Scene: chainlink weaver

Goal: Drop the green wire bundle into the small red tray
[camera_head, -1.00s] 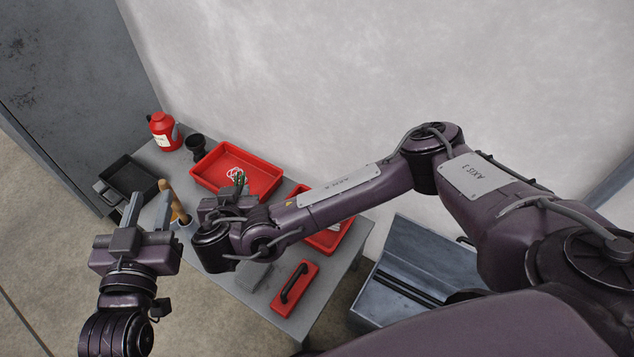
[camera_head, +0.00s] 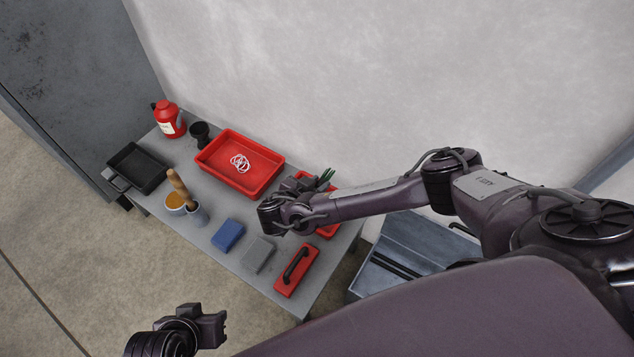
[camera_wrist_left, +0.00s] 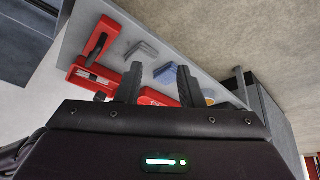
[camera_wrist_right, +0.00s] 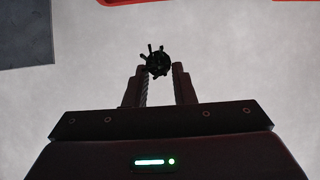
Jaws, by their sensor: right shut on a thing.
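The green wire bundle (camera_head: 327,178) looks dark green. My right gripper (camera_head: 317,183) is shut on it and holds it up near the far end of the small red tray. In the right wrist view the bundle (camera_wrist_right: 158,62) is a dark tuft between the fingertips. The small red tray (camera_head: 328,231) is at the table's right side, partly hidden by my right arm; whether the bundle is directly above it I cannot tell. My left gripper (camera_head: 218,325) is low at the bottom left, away from the table; its fingers (camera_wrist_left: 158,85) are apart and empty in the left wrist view.
A large red tray (camera_head: 205,172) holds a white wire bundle (camera_head: 240,163). A black tray (camera_head: 137,168), cups and red canister (camera_head: 168,119) stand left.

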